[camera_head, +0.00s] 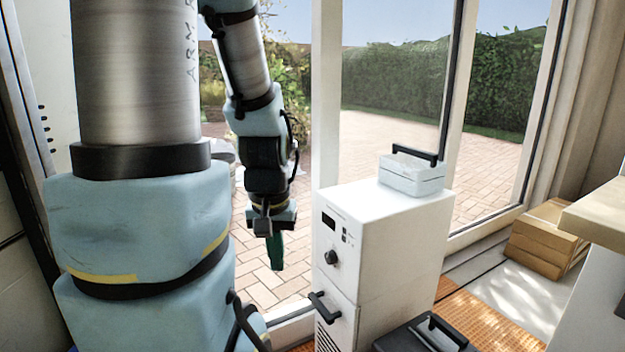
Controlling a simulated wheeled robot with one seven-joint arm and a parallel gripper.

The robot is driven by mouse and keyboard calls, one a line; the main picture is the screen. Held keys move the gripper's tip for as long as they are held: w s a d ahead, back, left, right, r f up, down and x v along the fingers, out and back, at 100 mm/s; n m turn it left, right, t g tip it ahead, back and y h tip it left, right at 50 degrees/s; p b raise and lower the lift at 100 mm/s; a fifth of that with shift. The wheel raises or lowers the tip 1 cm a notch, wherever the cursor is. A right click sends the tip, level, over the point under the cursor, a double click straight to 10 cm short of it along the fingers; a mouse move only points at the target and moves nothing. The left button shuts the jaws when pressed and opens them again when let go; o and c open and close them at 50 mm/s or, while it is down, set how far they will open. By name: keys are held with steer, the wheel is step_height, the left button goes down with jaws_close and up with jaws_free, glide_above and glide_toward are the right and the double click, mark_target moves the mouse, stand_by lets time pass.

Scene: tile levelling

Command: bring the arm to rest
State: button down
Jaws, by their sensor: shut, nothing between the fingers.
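My arm fills the left side of the head view, with its thick light-blue and metal links close to the camera. The thinner forearm hangs down behind it. My gripper (276,252) is at its lower end, pointing down, with green fingers that are shut and hold nothing. It hangs in free air to the left of a white cabinet, in front of the glass door. It appears apart from the cabinet.
The white cabinet (383,235) has a knob and black handle on its front. A white box with a black handle (412,173) stands on top. A black case (425,335) lies at the bottom.

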step_height(320, 180, up, 19)
steer(key=p, duration=1.7)
steer(key=shift+p, duration=0.3)
